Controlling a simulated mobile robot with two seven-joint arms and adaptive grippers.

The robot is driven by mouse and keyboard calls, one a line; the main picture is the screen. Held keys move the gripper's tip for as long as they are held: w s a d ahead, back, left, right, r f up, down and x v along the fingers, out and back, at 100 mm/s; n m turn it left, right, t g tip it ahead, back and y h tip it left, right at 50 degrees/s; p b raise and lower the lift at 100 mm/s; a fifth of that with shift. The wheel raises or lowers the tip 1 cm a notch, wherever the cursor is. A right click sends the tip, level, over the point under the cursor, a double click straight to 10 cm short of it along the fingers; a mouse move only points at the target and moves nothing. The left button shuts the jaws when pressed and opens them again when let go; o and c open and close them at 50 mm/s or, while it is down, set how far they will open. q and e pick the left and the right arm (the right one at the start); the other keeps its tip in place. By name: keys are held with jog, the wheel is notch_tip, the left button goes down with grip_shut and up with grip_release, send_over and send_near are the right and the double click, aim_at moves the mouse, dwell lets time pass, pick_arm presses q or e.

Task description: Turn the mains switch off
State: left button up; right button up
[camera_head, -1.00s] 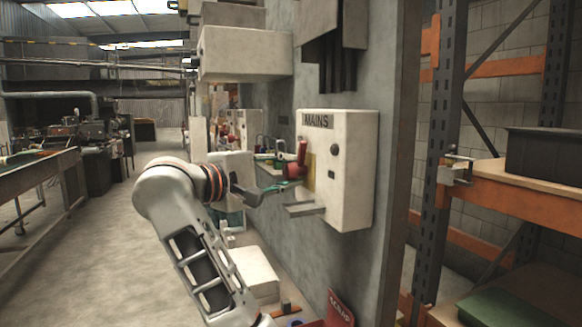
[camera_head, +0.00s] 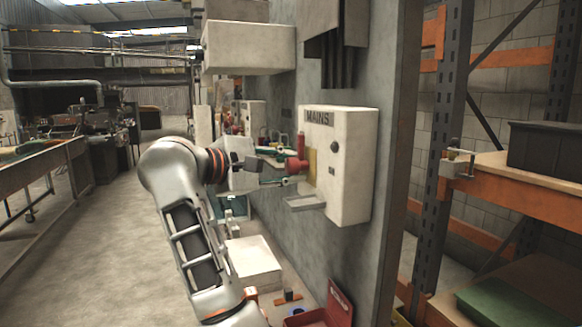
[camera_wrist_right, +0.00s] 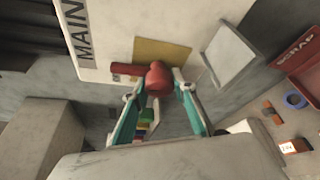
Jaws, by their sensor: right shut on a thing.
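The mains box (camera_head: 352,165) is a pale box labelled MAINS on the grey column, and it also shows in the right wrist view (camera_wrist_right: 110,20). Its red switch handle (camera_head: 297,165) is on the box's left side, by a yellow plate (camera_head: 312,160). In the right wrist view the handle's rounded red end (camera_wrist_right: 158,77) lies between the teal-padded fingers of my right gripper (camera_wrist_right: 156,88). The right gripper (camera_head: 287,181) is shut on this end. The rest of the handle (camera_wrist_right: 126,69) extends left. My left gripper is not in view.
A small grey ledge (camera_head: 304,203) projects below the handle. A red scrap bin (camera_head: 338,305) and a white box (camera_head: 254,262) are low down. Orange racking (camera_head: 520,194) stands at the right. The floor (camera_head: 100,255) at left is clear.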

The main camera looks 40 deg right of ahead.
jog(key=shift+f, duration=0.15)
jog(key=o, duration=1.1)
jog(key=shift+r, duration=0.25)
